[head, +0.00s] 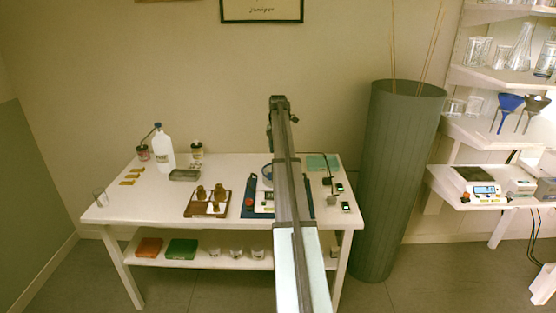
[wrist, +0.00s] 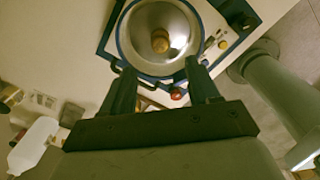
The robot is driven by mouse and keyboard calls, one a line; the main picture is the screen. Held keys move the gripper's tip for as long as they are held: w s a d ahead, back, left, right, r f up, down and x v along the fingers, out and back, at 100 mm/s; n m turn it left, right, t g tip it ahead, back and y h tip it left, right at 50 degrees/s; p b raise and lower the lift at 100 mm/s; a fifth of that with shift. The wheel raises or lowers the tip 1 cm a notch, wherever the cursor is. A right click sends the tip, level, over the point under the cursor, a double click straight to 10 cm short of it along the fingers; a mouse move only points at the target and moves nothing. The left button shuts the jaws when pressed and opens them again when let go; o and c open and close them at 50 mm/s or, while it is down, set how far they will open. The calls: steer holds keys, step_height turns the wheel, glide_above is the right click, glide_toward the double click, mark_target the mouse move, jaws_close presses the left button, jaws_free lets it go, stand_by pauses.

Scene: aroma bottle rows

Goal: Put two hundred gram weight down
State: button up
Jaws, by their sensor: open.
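In the wrist view a brass weight (wrist: 160,40) stands in a round, shiny metal pan (wrist: 178,22) with a dark blue rim. My gripper (wrist: 160,72) is open, its two fingers spread apart at the near edge of the pan. The weight is beyond the fingertips, with nothing visible between the fingers. I cannot read a mark on the weight. In the head view several brass weights (head: 219,191) stand on a brown wooden tray (head: 190,212). A blue-based device (head: 249,209) beside the tray is partly covered by my arm, which also hides my gripper there.
The white table (head: 140,204) also holds a white bottle (head: 164,150), a grey dish (head: 184,175), small jars and small black devices (head: 346,207). A tall grey bin (head: 398,180) stands at the table's right. The table's front left is mostly clear.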

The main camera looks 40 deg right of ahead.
steer(key=shift+r, duration=1)
